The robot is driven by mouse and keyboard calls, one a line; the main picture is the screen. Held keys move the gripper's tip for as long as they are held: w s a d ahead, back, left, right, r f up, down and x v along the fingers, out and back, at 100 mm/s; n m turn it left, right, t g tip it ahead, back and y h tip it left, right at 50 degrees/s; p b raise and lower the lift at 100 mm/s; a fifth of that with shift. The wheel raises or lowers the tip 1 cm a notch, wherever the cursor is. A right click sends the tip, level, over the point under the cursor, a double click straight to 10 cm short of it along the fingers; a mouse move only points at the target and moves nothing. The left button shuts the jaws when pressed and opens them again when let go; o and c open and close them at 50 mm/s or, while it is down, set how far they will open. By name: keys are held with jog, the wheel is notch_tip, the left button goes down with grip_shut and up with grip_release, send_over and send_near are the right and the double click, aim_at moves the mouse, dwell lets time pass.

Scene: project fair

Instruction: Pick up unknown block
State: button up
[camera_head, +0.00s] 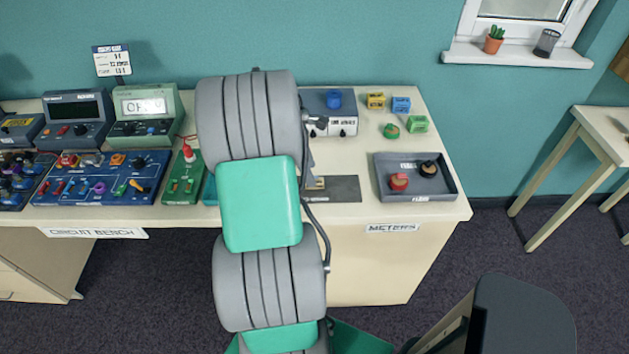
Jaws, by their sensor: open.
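No block is marked as the unknown one, so I cannot tell which it is. A yellow block (376,101), a blue block (401,105) and a green block (417,124) sit apart on the bench's back right. A rounder green piece (391,131) lies just left of the green block. A small pale piece shows at the edge of a dark grey mat (343,189), partly covered by my arm.
A grey tray (447,190) with a red-topped and a black-topped piece stands at the bench's right. A grey box with a blue knob (334,99) stands behind the mat. Meters and circuit boards (100,178) fill the left. A dark chair (522,315) stands in front.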

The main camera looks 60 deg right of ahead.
jog(key=x, duration=0.3)
jog(key=shift+s+d+f, duration=0.1)
jog(key=shift+s+f, duration=0.05)
jog(key=shift+f, duration=0.2)
jog(key=shift+c, duration=0.5)
grip_shut()
